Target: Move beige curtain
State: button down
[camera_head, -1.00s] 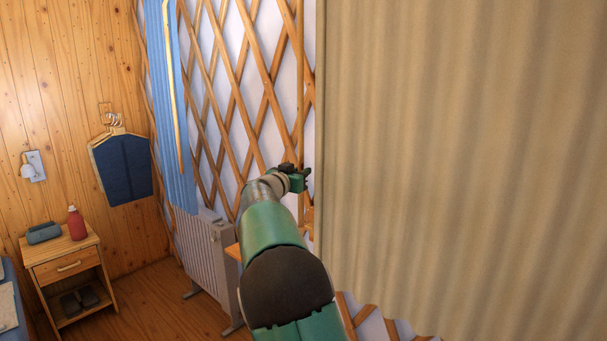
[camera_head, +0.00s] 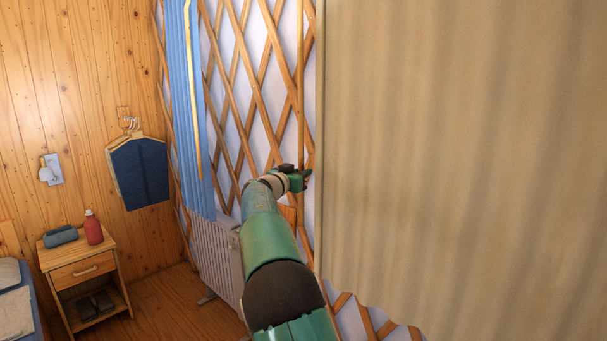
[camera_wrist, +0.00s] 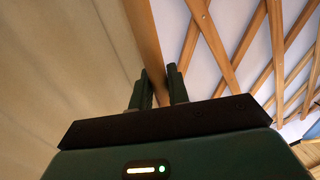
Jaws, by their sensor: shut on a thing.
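The beige curtain (camera_head: 450,150) hangs in tall folds and fills the right half of the head view; its wavy lower edge shows at the bottom. In the wrist view the beige curtain (camera_wrist: 70,60) is on the left. A thin wooden wand (camera_head: 301,80) hangs upright beside the curtain's left edge. My gripper (camera_head: 300,179) is at this wand, just left of the curtain. In the wrist view my gripper (camera_wrist: 160,75) is shut on the wooden wand (camera_wrist: 146,40), which runs down between its fingers. The wand's lower end is hidden.
A wooden lattice wall (camera_head: 253,95) stands behind my arm. A blue curtain (camera_head: 187,110) with its own wand hangs to the left, above a pale radiator (camera_head: 217,255). A nightstand (camera_head: 85,270) and a bed (camera_head: 15,310) are at lower left. Bare floor (camera_head: 165,300) lies between nightstand and radiator.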

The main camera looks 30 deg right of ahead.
jog(key=shift+w+a+r, duration=0.15)
jog(key=shift+w+a, duration=0.1)
jog(key=shift+w, duration=0.1)
jog(key=c, duration=1.7)
grip_release()
jog(key=shift+c, duration=0.2)
jog(key=o, duration=0.3)
jog(key=shift+w, duration=0.25)
jog(key=shift+o, duration=0.2)
jog(key=v, duration=1.4)
jog(key=shift+s+d, duration=0.15)
jog(key=shift+s, duration=0.15)
